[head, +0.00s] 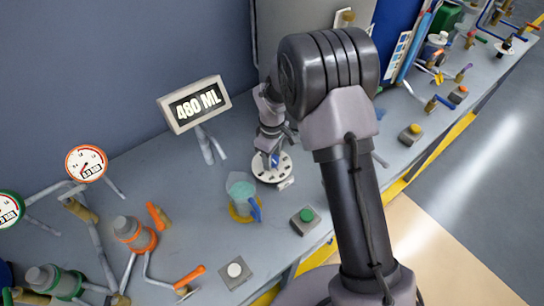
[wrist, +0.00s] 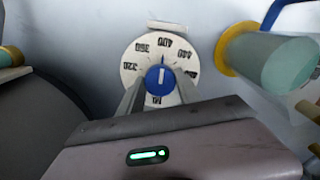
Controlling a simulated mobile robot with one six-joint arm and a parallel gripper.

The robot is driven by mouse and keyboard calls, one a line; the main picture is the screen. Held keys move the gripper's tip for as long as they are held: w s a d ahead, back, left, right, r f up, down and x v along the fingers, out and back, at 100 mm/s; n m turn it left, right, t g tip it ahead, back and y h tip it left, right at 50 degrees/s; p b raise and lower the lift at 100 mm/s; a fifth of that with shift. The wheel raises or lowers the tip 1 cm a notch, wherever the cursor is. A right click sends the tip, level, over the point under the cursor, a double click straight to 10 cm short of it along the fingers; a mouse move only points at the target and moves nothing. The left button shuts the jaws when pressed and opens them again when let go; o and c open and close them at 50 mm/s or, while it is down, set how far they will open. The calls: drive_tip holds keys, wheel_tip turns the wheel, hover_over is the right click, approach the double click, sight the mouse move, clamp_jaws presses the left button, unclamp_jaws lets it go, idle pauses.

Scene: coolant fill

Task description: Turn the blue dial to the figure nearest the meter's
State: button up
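The dial (wrist: 130,72) is a white disc with black figures and a blue knob (wrist: 160,78) at its centre. I can read 320, 360, 400 and 440 on it; a further figure at the right is partly cut off by the finger. The dial also shows in the head view (head: 284,174). My gripper (wrist: 160,84) is over the dial, its two fingers on either side of the knob, seemingly with a small gap. The meter (head: 195,104) reads 480 ML.
A beaker of teal liquid (head: 240,190) stands just left of the dial. A green button box (head: 305,220) is in front. Gauges (head: 86,163), orange-handled valves (head: 134,232) and pipes fill the left. More fittings line the bench at the right.

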drive_tip(key=shift+c, duration=1)
drive_tip(key=m, duration=0.4)
drive_tip(key=m+b, duration=0.1)
drive_tip(key=m, duration=0.2)
drive_tip(key=shift+m, duration=0.3)
drive_tip(key=m+b, duration=0.1)
drive_tip(key=m, duration=0.3)
drive_tip(key=shift+m+b, duration=0.5)
drive_tip(key=shift+m, duration=1.6)
drive_tip(key=o, duration=1.4)
drive_tip(key=shift+c, duration=0.2)
